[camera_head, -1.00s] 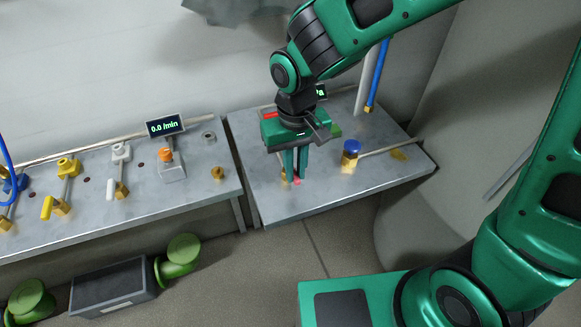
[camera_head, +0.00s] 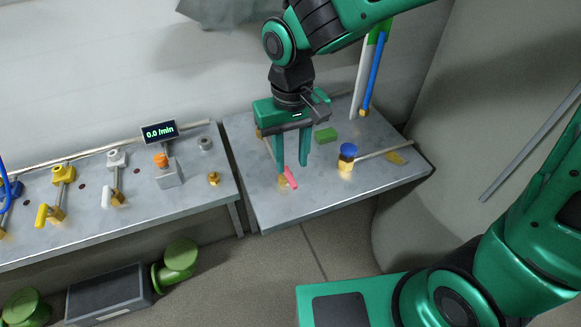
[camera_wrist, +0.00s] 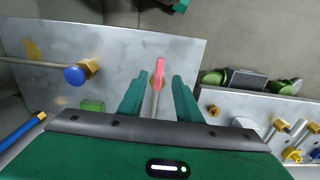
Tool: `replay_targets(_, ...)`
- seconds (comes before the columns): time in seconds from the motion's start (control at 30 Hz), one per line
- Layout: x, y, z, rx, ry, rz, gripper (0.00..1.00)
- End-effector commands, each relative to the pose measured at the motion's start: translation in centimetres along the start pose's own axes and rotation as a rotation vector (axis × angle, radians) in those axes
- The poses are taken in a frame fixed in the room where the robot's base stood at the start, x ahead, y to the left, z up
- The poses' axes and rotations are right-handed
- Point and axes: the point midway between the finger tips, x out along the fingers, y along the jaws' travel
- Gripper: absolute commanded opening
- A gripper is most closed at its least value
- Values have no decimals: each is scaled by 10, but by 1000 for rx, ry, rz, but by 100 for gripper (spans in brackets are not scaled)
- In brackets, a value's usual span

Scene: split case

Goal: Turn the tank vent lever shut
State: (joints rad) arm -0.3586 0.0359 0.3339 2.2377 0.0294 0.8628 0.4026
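A pink-tipped lever (camera_head: 290,178) on a brass valve (camera_head: 283,182) sits near the front of the right-hand metal table. No readable label shows whether it is the tank vent. My gripper (camera_head: 292,169) points down over it, its fingers apart. In the wrist view the pink lever (camera_wrist: 159,74) lies in the gap between the open fingers (camera_wrist: 163,82), with no clear contact. A pale pipe runs back from the valve beneath the gripper.
A blue-knobbed brass valve (camera_head: 347,154) stands right of my gripper, with a green block (camera_head: 326,135) behind. A blue upright tube (camera_head: 373,75) rises at the back. The left table (camera_head: 140,205) carries yellow, white and orange fittings and a "0.0 /min" display (camera_head: 159,132).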

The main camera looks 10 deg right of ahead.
Motion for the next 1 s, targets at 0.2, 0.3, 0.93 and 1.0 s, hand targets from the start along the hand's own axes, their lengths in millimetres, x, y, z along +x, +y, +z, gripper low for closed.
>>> replay_targets(0.2,-36,0,0,1,1,0,31)
replay_targets(0.3,-46,0,0,1,0,-1,31)
replay_targets(0.93,-52,2,1,4,-2,1,31)
replay_targets(1.0,-53,13,1,22,1,5,31)
